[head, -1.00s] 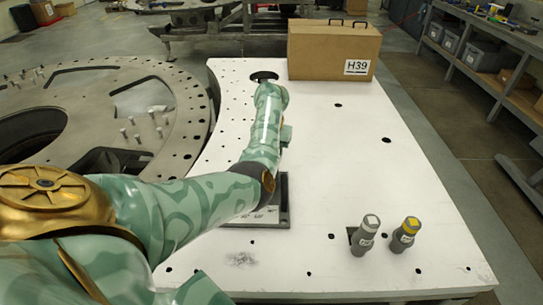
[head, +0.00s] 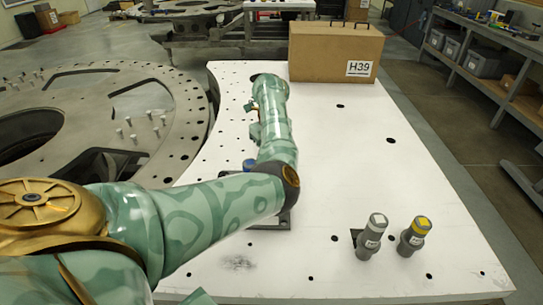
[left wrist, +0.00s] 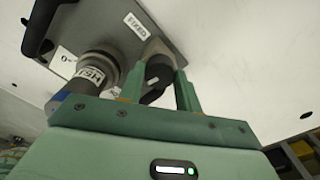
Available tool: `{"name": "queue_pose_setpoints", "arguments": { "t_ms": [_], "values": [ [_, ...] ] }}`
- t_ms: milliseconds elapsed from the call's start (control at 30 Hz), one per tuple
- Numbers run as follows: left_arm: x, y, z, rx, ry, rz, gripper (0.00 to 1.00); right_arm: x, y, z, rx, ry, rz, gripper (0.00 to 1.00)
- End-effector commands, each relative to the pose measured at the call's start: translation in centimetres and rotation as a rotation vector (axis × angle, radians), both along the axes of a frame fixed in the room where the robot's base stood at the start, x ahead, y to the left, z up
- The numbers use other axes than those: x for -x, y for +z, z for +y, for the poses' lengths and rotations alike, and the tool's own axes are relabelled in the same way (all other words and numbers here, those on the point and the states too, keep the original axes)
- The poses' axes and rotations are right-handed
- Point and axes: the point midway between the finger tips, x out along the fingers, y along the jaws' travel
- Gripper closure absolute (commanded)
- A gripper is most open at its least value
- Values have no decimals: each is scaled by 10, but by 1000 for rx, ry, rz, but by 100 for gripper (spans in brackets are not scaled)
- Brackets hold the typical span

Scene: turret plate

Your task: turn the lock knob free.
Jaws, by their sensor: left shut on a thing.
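The lock knob (left wrist: 159,68) is a black knob on a grey fixture plate (left wrist: 105,28) with a "FIXED" label, in the left wrist view. My left gripper (left wrist: 160,85) has one finger on each side of it and is shut on it. Beside it on the plate stands a grey cylinder (left wrist: 100,68) with a printed label and a blue part (left wrist: 60,96). In the head view my left arm hides the gripper and knob; only a dark edge of the plate (head: 285,218) and a blue bit (head: 248,164) show. My right gripper is not in view.
A black handle (left wrist: 42,28) rises at the plate's end. On the white table (head: 350,160) stand a grey-topped cylinder (head: 372,236) and a yellow-topped one (head: 413,237) at front right. A cardboard box marked H39 (head: 325,55) stands at the back. The table's right middle is clear.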

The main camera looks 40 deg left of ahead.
Motion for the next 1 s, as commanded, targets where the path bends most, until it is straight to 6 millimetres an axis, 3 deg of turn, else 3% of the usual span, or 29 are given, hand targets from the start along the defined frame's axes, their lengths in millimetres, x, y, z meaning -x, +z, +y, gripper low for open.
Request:
{"name": "queue_pose_setpoints", "arguments": {
  "t_ms": [400,933,967,1000],
  "values": [
    [0,-1,-1,1,173,0,89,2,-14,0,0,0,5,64],
    [0,0,0,1,196,0,89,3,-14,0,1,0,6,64],
    [0,0,0,1,196,0,61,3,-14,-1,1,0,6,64],
    [0,0,0,1,196,0,50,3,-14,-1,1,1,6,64]
  ]
}}
